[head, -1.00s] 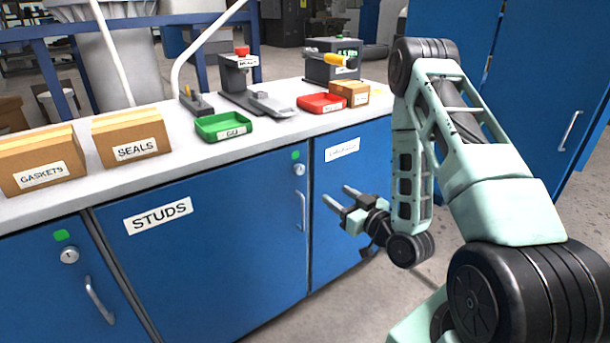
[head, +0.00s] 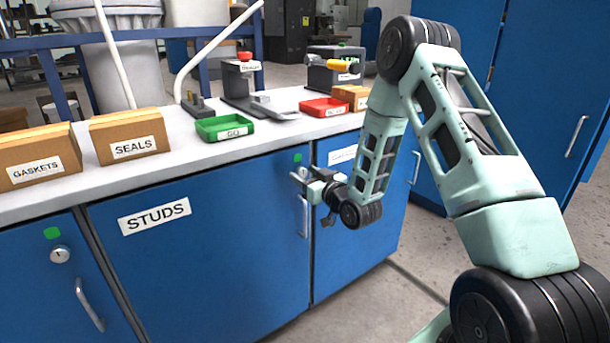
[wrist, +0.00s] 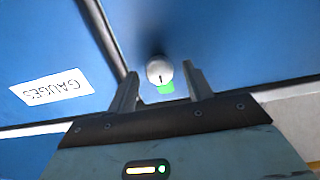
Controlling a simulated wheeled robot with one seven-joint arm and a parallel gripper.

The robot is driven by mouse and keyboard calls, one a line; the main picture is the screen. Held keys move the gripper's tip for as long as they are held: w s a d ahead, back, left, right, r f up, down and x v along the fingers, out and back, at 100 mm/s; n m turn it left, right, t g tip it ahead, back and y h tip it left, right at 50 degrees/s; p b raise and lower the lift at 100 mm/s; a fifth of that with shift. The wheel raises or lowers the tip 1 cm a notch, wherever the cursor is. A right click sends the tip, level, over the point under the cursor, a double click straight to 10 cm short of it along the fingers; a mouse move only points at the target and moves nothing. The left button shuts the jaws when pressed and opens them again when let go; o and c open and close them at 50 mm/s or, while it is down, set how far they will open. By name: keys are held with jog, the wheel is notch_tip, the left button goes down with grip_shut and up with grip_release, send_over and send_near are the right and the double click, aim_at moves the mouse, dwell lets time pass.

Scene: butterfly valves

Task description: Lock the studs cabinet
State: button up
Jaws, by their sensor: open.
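The blue studs cabinet door (head: 215,240) is closed under the bench, with a white STUDS label (head: 154,216) and a vertical handle (head: 303,216) near its right edge. A green marker (head: 297,158) sits near the door's top right corner. My gripper (head: 297,175) is open and empty in front of the lock. In the wrist view the lock appears between and beyond the fingertips (wrist: 160,85), apart from them.
A neighbouring door with a GAUGES label (wrist: 52,87) is right of the studs door. Another lock (head: 60,254) and handle (head: 89,304) are on the left door. Green tray (head: 224,128), red tray (head: 325,107) and boxes stand on the bench (head: 190,155) above.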

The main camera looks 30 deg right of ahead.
jog(key=shift+w, duration=0.45)
jog(key=shift+c, duration=0.3)
jog(key=c, duration=0.9)
